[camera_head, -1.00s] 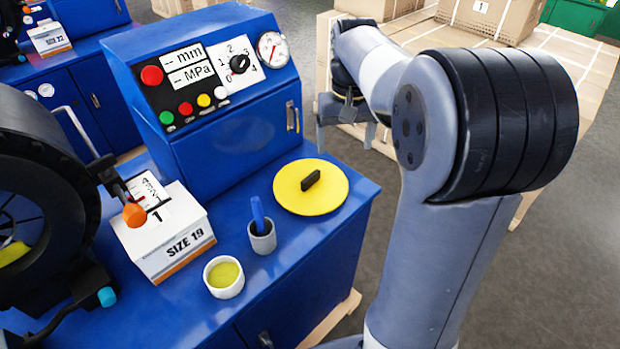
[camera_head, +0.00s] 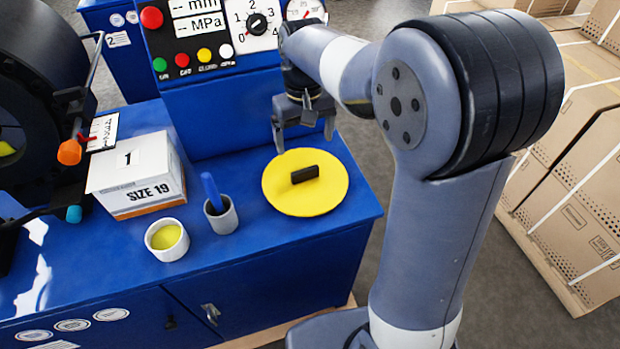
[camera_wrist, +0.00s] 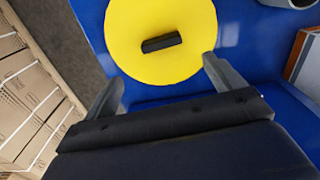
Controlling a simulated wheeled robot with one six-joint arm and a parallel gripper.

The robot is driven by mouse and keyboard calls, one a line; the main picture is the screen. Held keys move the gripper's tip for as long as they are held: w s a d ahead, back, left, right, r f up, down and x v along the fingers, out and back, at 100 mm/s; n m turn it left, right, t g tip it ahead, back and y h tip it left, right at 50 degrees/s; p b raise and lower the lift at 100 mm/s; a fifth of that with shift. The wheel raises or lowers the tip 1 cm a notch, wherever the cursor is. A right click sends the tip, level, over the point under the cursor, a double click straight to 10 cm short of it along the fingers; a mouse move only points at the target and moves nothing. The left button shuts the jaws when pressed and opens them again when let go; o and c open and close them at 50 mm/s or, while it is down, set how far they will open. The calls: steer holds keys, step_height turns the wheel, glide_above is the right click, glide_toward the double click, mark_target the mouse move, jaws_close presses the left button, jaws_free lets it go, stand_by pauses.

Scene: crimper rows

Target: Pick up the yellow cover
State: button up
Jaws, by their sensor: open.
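The yellow cover (camera_head: 330,190) is a flat round disc with a black bar handle (camera_head: 305,174) across its middle. It lies flat on the blue bench top, near the right edge. My gripper (camera_head: 305,138) is above the far side of the cover, pointing down, with its fingers apart and nothing between them. In the wrist view, the cover (camera_wrist: 150,65) and its handle (camera_wrist: 161,42) lie beyond the spread fingertips of my gripper (camera_wrist: 164,72). The handle is apart from both fingers.
Left of the cover stand a grey cup (camera_head: 222,218) with a blue stick, a white cup (camera_head: 167,240) with yellow contents, and a SIZE 19 box (camera_head: 140,180). The control panel (camera_head: 225,105) rises behind. Strapped cartons (camera_head: 570,205) stand at right.

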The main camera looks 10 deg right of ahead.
mark_target(305, 170)
steer(key=f, duration=0.9)
steer(key=shift+s+f+p, duration=0.2)
steer(key=shift+s+p, duration=0.05)
steer(key=shift+p, duration=0.1)
steer(key=shift+a, duration=0.1)
steer(key=c, duration=1.5)
